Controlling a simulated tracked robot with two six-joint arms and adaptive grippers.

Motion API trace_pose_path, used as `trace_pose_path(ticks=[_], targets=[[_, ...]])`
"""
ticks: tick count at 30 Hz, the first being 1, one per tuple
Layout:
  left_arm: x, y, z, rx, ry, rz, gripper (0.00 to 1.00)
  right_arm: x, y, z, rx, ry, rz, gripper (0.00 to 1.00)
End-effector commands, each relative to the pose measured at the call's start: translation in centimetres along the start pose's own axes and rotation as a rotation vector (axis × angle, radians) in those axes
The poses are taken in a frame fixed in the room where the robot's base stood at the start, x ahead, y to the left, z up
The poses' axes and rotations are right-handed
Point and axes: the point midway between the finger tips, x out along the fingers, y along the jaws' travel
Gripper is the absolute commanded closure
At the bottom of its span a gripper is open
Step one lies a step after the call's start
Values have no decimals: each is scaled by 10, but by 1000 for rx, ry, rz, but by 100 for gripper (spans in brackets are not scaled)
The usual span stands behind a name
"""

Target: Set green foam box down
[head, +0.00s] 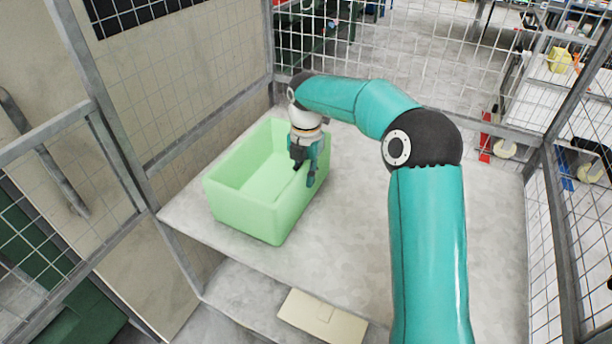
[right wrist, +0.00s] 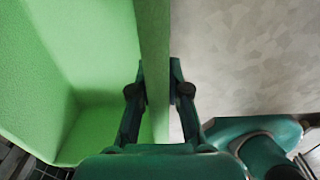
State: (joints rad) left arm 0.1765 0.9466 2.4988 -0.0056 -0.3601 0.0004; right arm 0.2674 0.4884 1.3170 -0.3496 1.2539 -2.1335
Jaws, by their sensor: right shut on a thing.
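The green foam box (head: 247,215) is open-topped and looks empty. It is upright on or just above the grey shelf (head: 370,240) of a wire cage, at the shelf's left side; I cannot tell whether it touches. My right gripper (head: 305,172) points down at the box's right wall and is shut on that wall. In the right wrist view the two fingers (right wrist: 160,92) clamp the wall from both sides, with the box's inside (right wrist: 70,70) to the left and grey surface to the right. My left gripper is not in view.
Wire mesh panels with grey posts (head: 108,140) stand left, behind and right of the shelf. The shelf is bare to the right of the box. A pale flat piece (head: 322,318) lies lower, below the shelf's front edge.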

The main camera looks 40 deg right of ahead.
Motion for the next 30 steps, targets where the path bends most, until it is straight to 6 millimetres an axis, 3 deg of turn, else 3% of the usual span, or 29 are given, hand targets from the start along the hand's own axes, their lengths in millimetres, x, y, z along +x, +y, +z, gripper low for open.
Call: trace_pose_path(ticks=[9, 10, 14, 25, 30], targets=[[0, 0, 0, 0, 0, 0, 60, 3, 0, 0, 0, -1, 1, 100], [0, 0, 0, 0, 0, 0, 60, 3, 0, 0, -1, -1, 0, 81], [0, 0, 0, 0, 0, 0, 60, 2, 0, 0, -1, 0, 0, 59], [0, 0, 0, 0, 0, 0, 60, -1, 1, 0, -2, -1, 1, 59], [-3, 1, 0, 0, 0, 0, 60, -19, 2, 0, -2, -3, 3, 59]])
